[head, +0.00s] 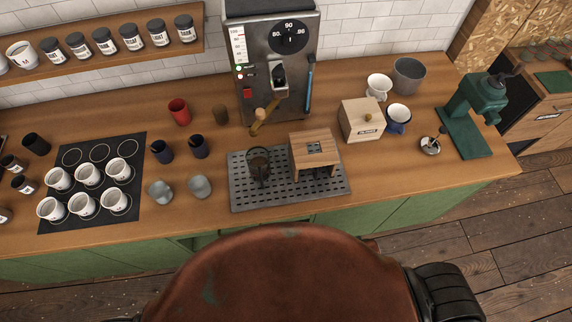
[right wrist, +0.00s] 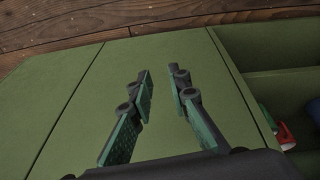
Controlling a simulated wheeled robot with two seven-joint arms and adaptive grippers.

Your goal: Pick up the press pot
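A small dark, glassy vessel (head: 259,167) stands upright on the left part of the grey perforated metal tray (head: 241,201) on the counter. It looks like the press pot, but it is too small to be sure. My right gripper (right wrist: 163,78) shows only in the right wrist view. Its green-padded fingers are apart with nothing between them, over green cabinet panels (right wrist: 105,85) and away from the vessel. My left gripper is in neither view.
A wooden stand (head: 313,146) is just right of the vessel on the tray. Grey cups (head: 200,186) stand to the left, white cups (head: 88,173) on a black mat farther left. A wooden box (head: 360,122) and green grinder (head: 480,100) stand right.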

